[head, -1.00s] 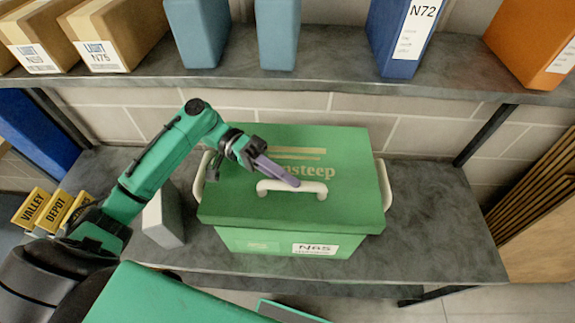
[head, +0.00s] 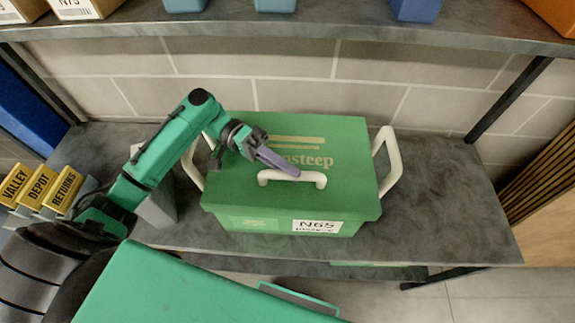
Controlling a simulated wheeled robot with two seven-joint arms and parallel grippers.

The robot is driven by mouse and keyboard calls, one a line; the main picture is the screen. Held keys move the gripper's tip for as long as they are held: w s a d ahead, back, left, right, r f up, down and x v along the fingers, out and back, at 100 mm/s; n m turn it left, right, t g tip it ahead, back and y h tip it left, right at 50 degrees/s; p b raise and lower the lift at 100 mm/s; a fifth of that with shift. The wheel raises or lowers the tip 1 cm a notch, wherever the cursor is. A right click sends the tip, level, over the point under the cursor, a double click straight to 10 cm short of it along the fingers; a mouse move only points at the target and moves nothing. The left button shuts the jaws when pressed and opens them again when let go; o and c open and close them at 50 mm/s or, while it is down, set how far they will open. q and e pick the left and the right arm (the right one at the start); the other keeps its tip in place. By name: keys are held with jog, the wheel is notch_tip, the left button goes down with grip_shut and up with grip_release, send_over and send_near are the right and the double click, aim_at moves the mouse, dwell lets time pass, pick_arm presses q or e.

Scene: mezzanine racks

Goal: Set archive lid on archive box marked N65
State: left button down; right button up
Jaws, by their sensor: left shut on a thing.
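The archive lid (head: 235,185) is green with a cream bar handle (head: 312,180) and pale printing on top. It lies level over the green archive box (head: 270,224), whose front label (head: 317,226) reads N65. The lid covers the box's opening and its front edge comes down just above the label; it looks seated, with no gap showing. My left gripper (head: 284,166) is shut on the lid's handle from the upper left. The box's inside is hidden. My right gripper is not in view.
The box's white side handles (head: 390,165) stick up beside the lid. A grey block (head: 155,208) stands at the left. An upper shelf (head: 330,28) with cartons and binders overhangs behind. The lower shelf (head: 450,215) is clear on the right. Yellow signs (head: 38,190) stand far left.

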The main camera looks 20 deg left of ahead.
pick_arm(q)
jog(key=c, duration=0.7)
grip_release()
jog(key=shift+a, duration=0.1)
jog(key=shift+o, duration=0.3)
jog(key=shift+w+a, duration=0.1)
jog(key=shift+a, duration=0.1)
jog(key=b+v, duration=0.6)
jog(key=v, duration=0.7)
jog(key=shift+a+f, duration=0.1)
jog(key=shift+a, duration=0.05)
jog(key=shift+w+a, duration=0.15)
jog(key=shift+a, duration=0.25)
